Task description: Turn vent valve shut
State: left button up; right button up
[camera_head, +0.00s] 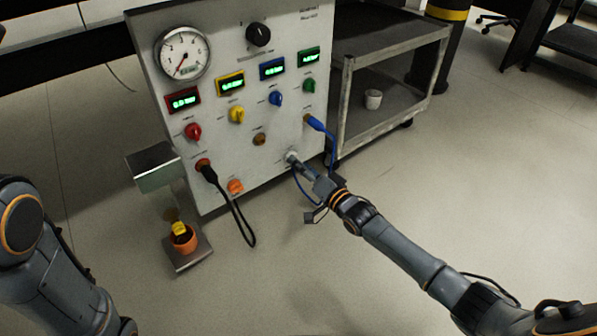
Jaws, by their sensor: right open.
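The upright white panel (220,110) carries several coloured knobs, and its labels are too small to read, so I cannot tell which fitting is the vent valve. A small pale fitting (291,157) sits low on the right of the panel. My right gripper (300,166) is open at this fitting, with its fingers partly hiding it; I cannot tell whether they touch it. An orange knob (235,186) sits at the panel's lower edge, left of the gripper. My left arm shows at the left edge, but its gripper is out of view.
A blue cable (318,125) hangs from the panel close to my right gripper. A black cable (209,173) loops down further left. An orange cup (184,240) stands on a low plate at the panel's left. A grey cart (345,105) with a white cup (373,99) stands right.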

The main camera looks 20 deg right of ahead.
jog(key=shift+b+x, duration=0.35)
jog(key=shift+x, duration=0.5)
grip_shut()
jog(key=n+p, duration=0.8)
jog(key=n, duration=0.8)
jog(key=shift+a, duration=0.1)
jog(key=shift+n, duration=0.4)
